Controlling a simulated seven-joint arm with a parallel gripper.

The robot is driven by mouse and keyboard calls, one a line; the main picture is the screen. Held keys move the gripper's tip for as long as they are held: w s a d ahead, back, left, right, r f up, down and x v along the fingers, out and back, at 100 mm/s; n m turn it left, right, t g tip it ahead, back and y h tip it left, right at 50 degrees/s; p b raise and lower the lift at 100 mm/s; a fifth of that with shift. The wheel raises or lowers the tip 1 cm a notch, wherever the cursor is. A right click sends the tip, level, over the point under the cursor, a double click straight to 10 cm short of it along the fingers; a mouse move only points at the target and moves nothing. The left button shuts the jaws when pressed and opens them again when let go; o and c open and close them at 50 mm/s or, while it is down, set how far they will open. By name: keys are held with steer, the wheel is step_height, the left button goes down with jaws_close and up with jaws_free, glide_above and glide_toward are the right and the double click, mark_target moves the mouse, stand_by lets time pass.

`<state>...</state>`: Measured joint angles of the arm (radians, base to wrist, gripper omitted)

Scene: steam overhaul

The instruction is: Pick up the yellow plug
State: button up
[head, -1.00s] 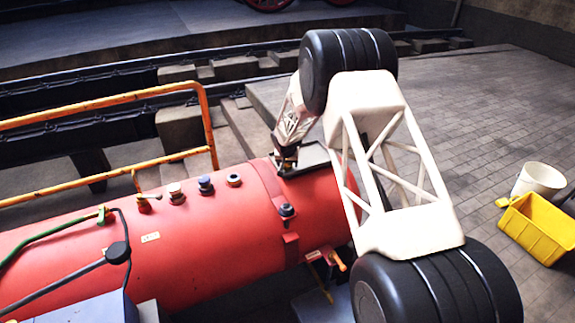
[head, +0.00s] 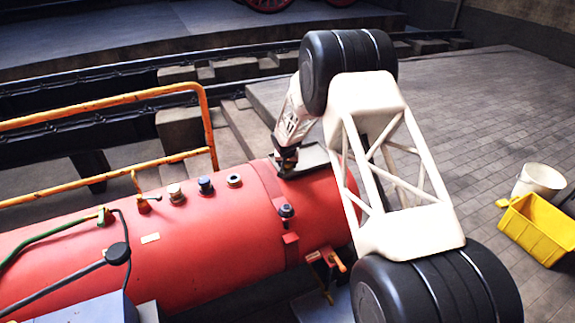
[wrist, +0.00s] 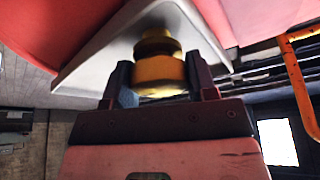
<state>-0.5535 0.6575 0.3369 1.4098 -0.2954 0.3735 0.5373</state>
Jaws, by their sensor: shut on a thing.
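The yellow plug (wrist: 158,72) sits between the two dark fingers of my gripper (wrist: 160,85) in the wrist view, and the gripper is shut on it. Behind the plug lies a grey tray (wrist: 95,68). I cannot tell whether the plug touches it. In the head view my gripper (head: 286,168) is at the tray (head: 316,157) on top of the red boiler (head: 225,235), near its right end. The plug is too small and shadowed to make out there.
Along the boiler stand a brass-coloured plug (head: 175,193), a blue plug (head: 205,185) and an open ring fitting (head: 234,180). A dark-topped fitting (head: 286,211) is nearby. An orange handrail (head: 110,100) runs at left. A yellow bin (head: 535,229) and white bucket (head: 541,180) stand at right.

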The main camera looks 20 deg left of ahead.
steer(key=shift+r, duration=0.15)
steer(key=shift+r, duration=1.55)
steer(key=shift+s+d+r, duration=0.15)
steer(key=shift+s, duration=0.1)
steer(key=s+d+r, duration=0.1)
steer(key=s+d, duration=0.6)
steer(key=s, duration=0.6)
steer(key=shift+s+d+r, duration=0.15)
steer(key=shift+d, duration=0.2)
steer(key=a+r, duration=0.2)
steer(key=a, duration=2.5)
steer(key=shift+w+a+r, duration=0.15)
steer(key=shift+w+r, duration=0.1)
steer(key=shift+r, duration=0.15)
